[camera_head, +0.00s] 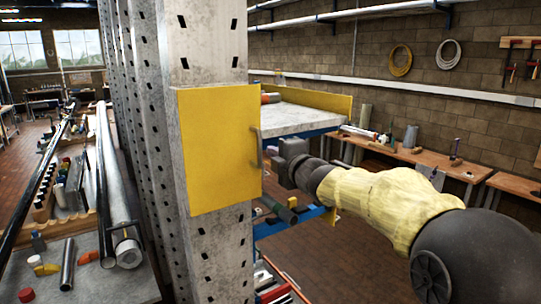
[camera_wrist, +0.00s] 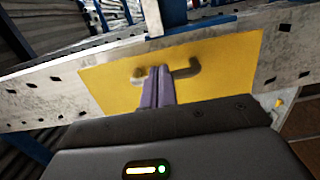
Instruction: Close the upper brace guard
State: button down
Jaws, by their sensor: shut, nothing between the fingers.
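The upper brace guard is a flat yellow plate (camera_head: 215,150) in front of the perforated grey mast (camera_head: 207,45). Its right edge sticks out a little past the mast's edge. I cannot tell whether a gap is left behind it. A bar handle (camera_head: 258,150) is at its right edge. In the wrist view the yellow guard (camera_wrist: 220,75) lies across the mast, and the handle (camera_wrist: 187,70) shows on both sides of my fingers. My gripper (camera_wrist: 159,72) is shut and empty, its fingertips overlapping the handle's middle. I cannot tell whether they touch it.
A grey shelf top with a yellow edge board (camera_head: 320,100) is behind my gripper. A bench with tubes and tools (camera_head: 85,255) stands left of the mast. Wooden workbenches (camera_head: 420,155) line the back wall. Brown floor (camera_head: 350,265) shows below my arm.

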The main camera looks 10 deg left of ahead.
jog(key=s+d+b, duration=0.3)
jog(key=s+d, duration=0.4)
jog(key=d, duration=0.3)
jog(key=shift+s+r, duration=0.2)
jog(key=shift+s, duration=0.05)
jog(key=s+d+f+m+g+h+b, duration=0.1)
jog(key=s+d+f+m+h, duration=0.1)
jog(key=d+f+m+h, duration=0.55)
jog(key=s+d+f+m+g+h+b, duration=0.15)
jog(key=d+f+m, duration=0.5)
jog(key=f, duration=0.85)
jog(key=s+d+f+m+g+h, duration=0.1)
jog(key=s+f+m+g, duration=0.8)
jog(key=s+f, duration=0.9)
jog(key=s+m, duration=0.2)
jog(key=s, duration=0.1)
jog(key=shift+d+m+h+b, duration=0.3)
jog(key=shift+h+b, duration=0.1)
